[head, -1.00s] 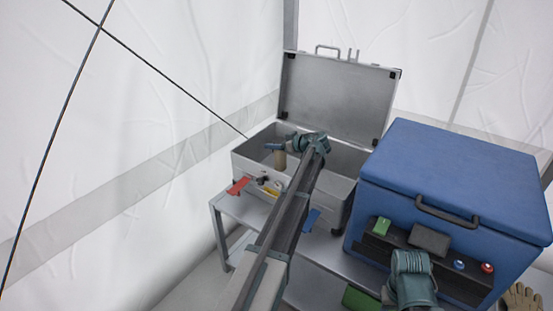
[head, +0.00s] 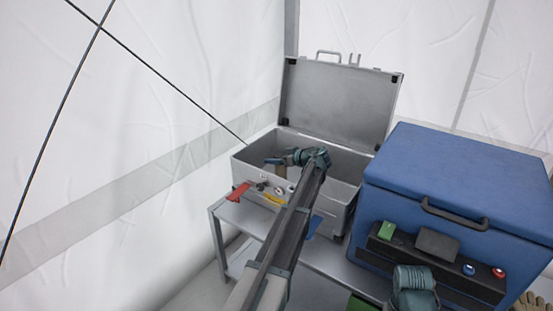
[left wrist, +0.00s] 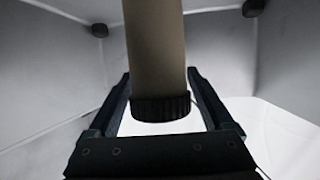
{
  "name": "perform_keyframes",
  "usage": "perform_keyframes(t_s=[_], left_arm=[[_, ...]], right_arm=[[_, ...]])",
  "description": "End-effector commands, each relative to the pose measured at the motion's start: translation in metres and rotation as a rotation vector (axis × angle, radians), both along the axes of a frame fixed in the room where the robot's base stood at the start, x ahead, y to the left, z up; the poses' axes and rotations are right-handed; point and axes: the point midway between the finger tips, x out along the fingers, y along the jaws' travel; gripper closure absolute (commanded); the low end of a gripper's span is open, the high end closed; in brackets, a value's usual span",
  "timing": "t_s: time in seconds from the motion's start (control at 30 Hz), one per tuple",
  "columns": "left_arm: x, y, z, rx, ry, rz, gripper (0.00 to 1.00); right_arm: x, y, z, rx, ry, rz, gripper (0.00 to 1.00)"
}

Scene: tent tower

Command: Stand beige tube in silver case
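The open silver case (head: 243,168) stands on the grey rack with its lid up at the back. My left gripper (head: 278,161) is inside the case. It is shut on the beige tube (head: 281,171), which looks upright. The fingers of my right gripper do not show.
A blue box (head: 455,170) with a black handle and a front panel stands right of the case. A red piece (head: 238,192) and a blue piece (head: 313,226) are by the case front. The grey rack (head: 240,222) has some bare top. A glove (head: 530,303) shows lower right.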

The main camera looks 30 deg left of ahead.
Motion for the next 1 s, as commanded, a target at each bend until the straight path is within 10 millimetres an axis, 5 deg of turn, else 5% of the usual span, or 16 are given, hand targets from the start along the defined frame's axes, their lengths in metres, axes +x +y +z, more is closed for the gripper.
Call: perform_keyframes(t_s=[0.4, 1.0], left_arm=[[0.0, -0.001, 0.005, 0.0, 0.0, 0.0, 0.03], [-0.025, -0.095, 0.045, 0.0, 0.0, -0.001, 0.03]], right_arm=[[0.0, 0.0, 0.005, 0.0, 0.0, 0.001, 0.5], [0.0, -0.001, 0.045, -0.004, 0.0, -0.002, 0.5]])
